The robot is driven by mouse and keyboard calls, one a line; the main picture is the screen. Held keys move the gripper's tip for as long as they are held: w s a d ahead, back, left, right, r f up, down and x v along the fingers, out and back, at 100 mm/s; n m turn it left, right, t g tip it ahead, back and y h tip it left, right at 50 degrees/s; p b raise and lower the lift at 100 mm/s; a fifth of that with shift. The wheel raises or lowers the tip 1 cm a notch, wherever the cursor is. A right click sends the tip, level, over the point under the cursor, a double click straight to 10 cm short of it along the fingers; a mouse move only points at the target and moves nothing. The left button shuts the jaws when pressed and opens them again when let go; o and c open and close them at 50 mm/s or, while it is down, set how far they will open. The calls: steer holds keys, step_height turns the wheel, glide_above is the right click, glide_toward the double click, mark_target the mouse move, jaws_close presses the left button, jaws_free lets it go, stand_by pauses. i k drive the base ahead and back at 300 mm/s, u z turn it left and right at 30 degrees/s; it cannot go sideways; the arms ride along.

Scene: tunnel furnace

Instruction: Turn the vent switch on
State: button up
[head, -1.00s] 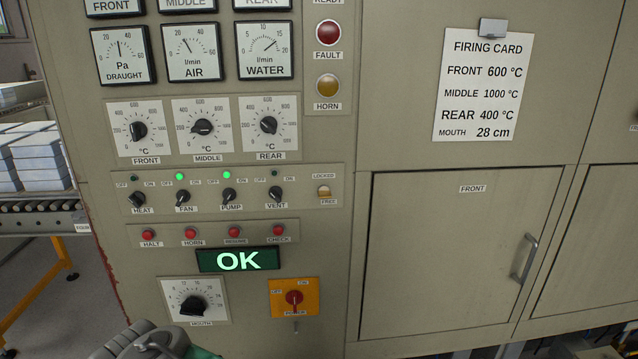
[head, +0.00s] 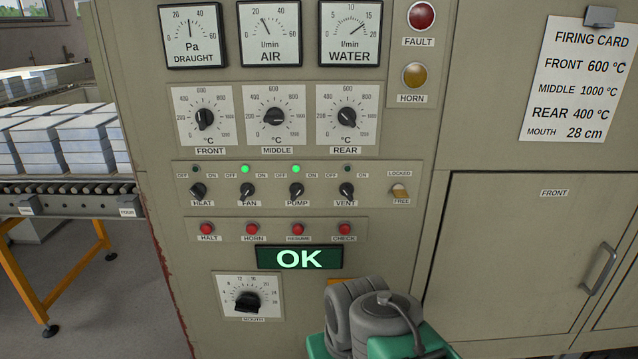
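The vent switch (head: 347,190) is a small black rotary knob, the rightmost in the row of switches on the furnace panel. Its lamp (head: 347,169) between the OFF and ON labels is dark. The fan switch (head: 248,191) and pump switch (head: 297,190) have green lit lamps; the heat switch (head: 198,190) has a dark lamp. Part of my grey and green arm (head: 374,318) shows at the bottom, below the vent switch in the picture and apart from it. My gripper's fingers are not visible.
A LOCKED/FREE toggle (head: 400,191) is right of the vent switch. Red push buttons (head: 345,229) and a green OK display (head: 299,258) lie below. My arm covers most of the orange power switch plate (head: 336,282). A conveyor (head: 70,195) with stacked blocks stands left.

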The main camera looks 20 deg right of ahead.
mark_target(346, 189)
steer(key=k, duration=1.3)
steer(key=u, duration=0.45)
steer(key=i, duration=0.85)
steer(key=u, duration=0.95)
steer(key=i, duration=0.2)
steer(key=u, duration=0.15)
